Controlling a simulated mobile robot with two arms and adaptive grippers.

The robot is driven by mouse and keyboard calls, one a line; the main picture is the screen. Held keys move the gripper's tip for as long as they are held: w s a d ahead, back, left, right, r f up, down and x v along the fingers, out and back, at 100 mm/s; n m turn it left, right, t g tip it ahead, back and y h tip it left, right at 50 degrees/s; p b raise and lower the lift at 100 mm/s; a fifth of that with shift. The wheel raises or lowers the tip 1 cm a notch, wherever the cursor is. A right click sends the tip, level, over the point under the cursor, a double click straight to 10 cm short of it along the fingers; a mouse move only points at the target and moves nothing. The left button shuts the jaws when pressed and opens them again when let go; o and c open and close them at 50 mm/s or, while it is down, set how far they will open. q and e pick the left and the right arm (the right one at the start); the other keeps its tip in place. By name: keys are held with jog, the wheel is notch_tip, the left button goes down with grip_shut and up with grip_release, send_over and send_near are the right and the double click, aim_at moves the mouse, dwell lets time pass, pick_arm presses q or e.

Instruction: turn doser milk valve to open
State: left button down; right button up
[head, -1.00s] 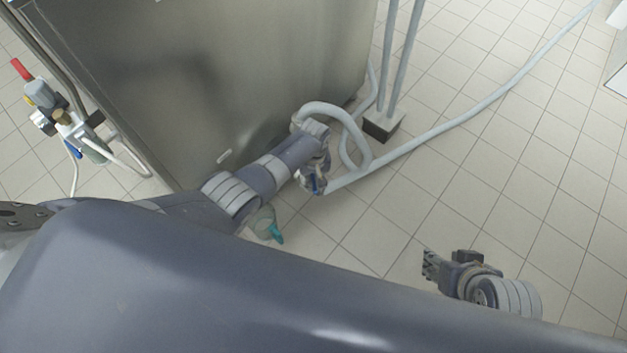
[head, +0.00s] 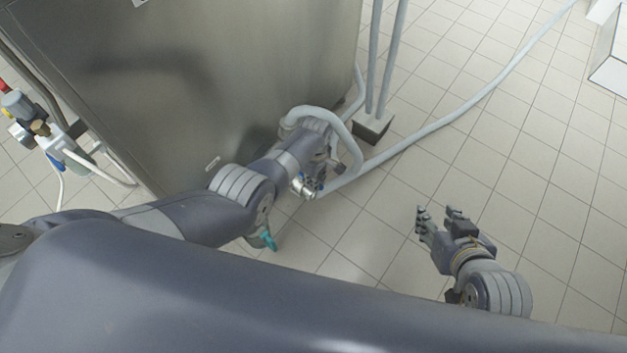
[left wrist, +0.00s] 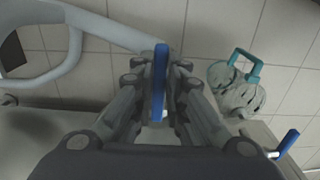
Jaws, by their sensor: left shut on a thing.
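My left gripper (head: 316,174) is low beside the steel tank, next to the pale hose. In the left wrist view its fingers (left wrist: 157,90) are shut on a blue valve lever (left wrist: 160,68), which stands upright between them. In the head view a metal valve fitting (head: 301,188) with a bit of blue shows at the fingertips; most of it is hidden by the gripper. My right gripper (head: 440,220) is open and empty above the floor at the right.
A steel tank (head: 230,80) stands behind my left arm. A pale hose (head: 430,130) runs across the floor. A teal-handled vessel (left wrist: 238,88) and a second blue lever (left wrist: 287,142) are at the right in the left wrist view. A footed post (head: 372,128) stands behind.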

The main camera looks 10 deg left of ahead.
pick_arm(q)
jog(key=shift+w, duration=0.15)
dwell(0.3)
jog(key=c, duration=1.6)
grip_release()
jog(key=shift+r, duration=0.1)
notch_tip(320, 180, up, 12)
